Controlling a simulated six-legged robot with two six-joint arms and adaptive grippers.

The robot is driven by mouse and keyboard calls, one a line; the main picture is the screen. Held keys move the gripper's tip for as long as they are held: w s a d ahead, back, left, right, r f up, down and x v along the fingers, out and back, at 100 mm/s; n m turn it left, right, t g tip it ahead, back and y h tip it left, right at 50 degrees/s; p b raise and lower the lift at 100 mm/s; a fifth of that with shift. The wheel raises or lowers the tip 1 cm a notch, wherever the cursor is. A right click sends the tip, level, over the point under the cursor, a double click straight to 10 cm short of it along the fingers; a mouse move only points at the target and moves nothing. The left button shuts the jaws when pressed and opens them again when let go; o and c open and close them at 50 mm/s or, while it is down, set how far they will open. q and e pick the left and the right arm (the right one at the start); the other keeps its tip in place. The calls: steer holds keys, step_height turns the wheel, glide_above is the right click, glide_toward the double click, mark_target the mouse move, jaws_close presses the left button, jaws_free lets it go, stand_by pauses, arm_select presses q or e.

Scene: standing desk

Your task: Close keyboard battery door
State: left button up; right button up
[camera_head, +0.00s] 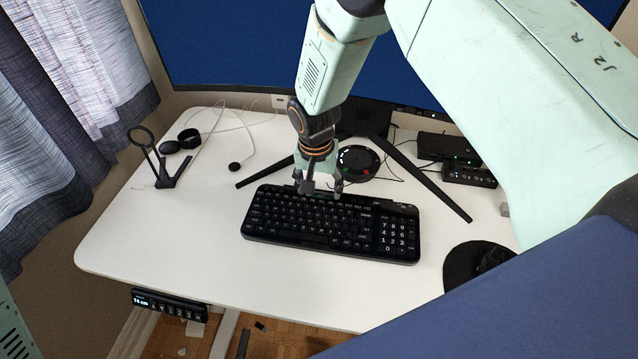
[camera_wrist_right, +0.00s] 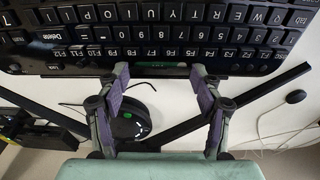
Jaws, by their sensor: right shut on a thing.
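The black keyboard (camera_head: 330,225) lies on the white desk with its number pad at the right. Its far edge with the function keys also shows in the wrist view (camera_wrist_right: 160,35). My right gripper (camera_head: 322,190) is at the middle of that far edge, reaching down from behind. In the wrist view its two fingers (camera_wrist_right: 160,72) stand wide apart, shut on the ends of a dark strip with a green tint (camera_wrist_right: 160,72), which looks like the battery door. How far that door is open cannot be told. My left gripper is not in view.
A monitor stand with splayed legs (camera_head: 430,180) and a round black device (camera_head: 357,162) are behind the keyboard. A black stand (camera_head: 165,172) and cables are at the left. A round black mat (camera_head: 470,262) is at the right. The desk's front left (camera_head: 160,245) is clear.

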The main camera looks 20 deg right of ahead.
steer(key=o, duration=1.2)
steer(key=shift+c, duration=0.2)
step_height(320, 180, up, 12)
steer(key=s+a, duration=0.1)
steer(key=shift+s, duration=0.1)
